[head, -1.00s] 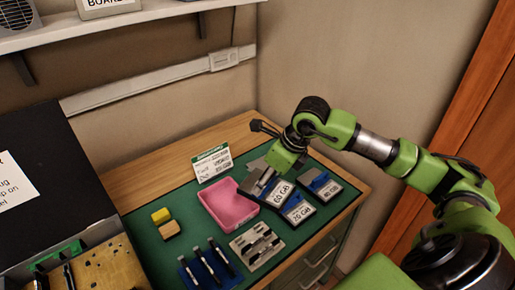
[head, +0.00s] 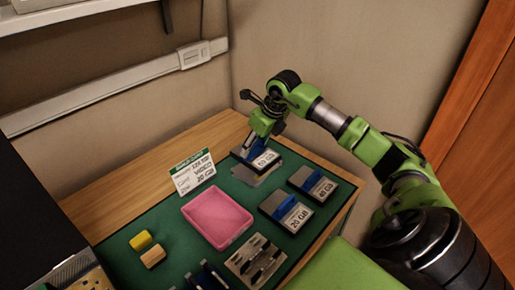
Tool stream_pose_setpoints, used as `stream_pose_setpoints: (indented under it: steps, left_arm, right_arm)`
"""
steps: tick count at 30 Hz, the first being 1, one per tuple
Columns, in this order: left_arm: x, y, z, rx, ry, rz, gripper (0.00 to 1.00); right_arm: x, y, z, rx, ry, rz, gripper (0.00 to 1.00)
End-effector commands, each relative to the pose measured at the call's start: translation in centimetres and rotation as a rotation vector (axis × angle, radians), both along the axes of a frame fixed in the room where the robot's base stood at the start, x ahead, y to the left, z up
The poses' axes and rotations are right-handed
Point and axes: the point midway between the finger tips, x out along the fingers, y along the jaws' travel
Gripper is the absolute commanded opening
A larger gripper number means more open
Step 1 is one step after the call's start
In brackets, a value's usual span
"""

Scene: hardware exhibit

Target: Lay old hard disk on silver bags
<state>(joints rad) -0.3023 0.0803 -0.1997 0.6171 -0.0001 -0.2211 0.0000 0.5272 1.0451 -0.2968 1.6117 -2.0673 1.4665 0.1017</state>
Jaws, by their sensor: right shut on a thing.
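My right gripper (head: 256,146) is shut on a hard disk (head: 265,158) with a blue part and a white label that seems to read 60 GB. It holds the disk at the back of the green mat, over the silver bags. The silver bags (head: 250,179) are flat and grey, and the disk hides part of them. I cannot tell whether the disk touches them. Two similar hard disks lie nearer: one marked 20 GB (head: 293,217) and another (head: 321,188) to its right. My left gripper is not in view.
A pink tray (head: 218,219) lies left of the disks. A printed card (head: 193,175) stands behind it. Walls close off the back and right.

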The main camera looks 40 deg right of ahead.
Motion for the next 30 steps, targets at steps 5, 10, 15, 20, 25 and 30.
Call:
stream_pose_setpoints:
  steps: [5, 10, 15, 20, 25, 30]
  left_arm:
    - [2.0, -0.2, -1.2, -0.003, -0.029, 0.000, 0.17]
    - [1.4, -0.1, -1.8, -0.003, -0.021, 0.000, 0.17]
    - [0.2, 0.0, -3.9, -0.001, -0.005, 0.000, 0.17]
    - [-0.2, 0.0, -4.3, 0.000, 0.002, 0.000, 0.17]
    - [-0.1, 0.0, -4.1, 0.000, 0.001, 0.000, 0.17]
    - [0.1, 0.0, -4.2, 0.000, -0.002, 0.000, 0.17]
  right_arm:
    - [0.8, -1.3, -1.5, -0.001, -0.009, -0.002, 0.41]
    - [1.1, -1.8, -2.3, 0.001, -0.008, -0.002, 0.41]
    - [1.2, -2.1, -4.9, 0.001, -0.007, -0.001, 0.41]
    - [1.2, -2.2, -5.7, 0.000, -0.008, 0.000, 0.41]
    - [1.2, -2.2, -5.5, -0.002, -0.007, 0.000, 0.41]
    - [1.1, -2.1, -5.9, -0.001, -0.002, 0.000, 0.68]
